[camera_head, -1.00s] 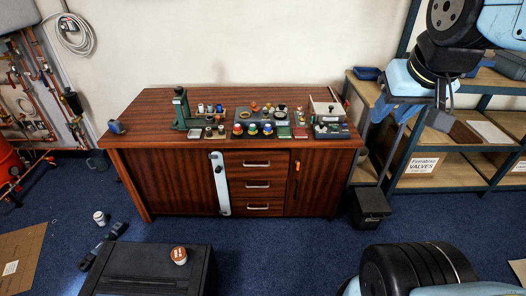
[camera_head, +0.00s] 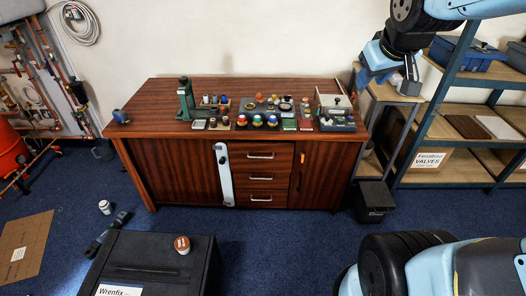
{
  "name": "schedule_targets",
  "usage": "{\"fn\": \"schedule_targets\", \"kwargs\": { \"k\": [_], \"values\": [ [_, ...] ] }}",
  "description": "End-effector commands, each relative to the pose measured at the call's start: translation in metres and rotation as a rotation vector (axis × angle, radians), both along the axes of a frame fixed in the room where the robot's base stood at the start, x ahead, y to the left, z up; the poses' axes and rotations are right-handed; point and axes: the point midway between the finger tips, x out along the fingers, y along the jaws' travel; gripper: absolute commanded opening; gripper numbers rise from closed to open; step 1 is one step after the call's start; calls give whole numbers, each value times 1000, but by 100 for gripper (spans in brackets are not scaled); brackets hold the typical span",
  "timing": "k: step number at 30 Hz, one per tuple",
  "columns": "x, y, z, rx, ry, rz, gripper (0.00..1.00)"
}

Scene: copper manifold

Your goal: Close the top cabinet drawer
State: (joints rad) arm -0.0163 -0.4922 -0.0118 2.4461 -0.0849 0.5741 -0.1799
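The wooden cabinet (camera_head: 180,178) stands against the back wall with a stack of three drawers in its middle. The top drawer (camera_head: 279,149) has a silver bar handle and looks nearly flush with the two drawers below; a small gap cannot be ruled out. My gripper (camera_head: 388,84) hangs at the upper right, in front of the shelving, right of and above the drawer and well apart from it. Its two fingers appear spread, with nothing seen between them.
Valves, fittings and a green stand (camera_head: 186,101) cover the cabinet top. A white strip (camera_head: 224,176) stands left of the drawers. A black case (camera_head: 150,262) with a brown-topped jar (camera_head: 182,245) is in front. Shelving (camera_head: 440,110) is at right. Blue carpet lies clear before the drawers.

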Motion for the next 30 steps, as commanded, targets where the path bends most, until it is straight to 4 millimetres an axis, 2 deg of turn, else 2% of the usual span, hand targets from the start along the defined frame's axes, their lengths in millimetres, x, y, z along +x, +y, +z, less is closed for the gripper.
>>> {"fn": "schedule_targets", "kwargs": {
  "k": [3,11,15,24,30],
  "values": [
    [42,-2,-12,-60,-32,73,38],
    [126,1,-43,-195,-123,251,38],
    [167,5,-67,-265,-170,350,38],
    [242,22,-129,-402,-282,562,38],
    [280,39,-179,-485,-363,712,38]
  ]
}}
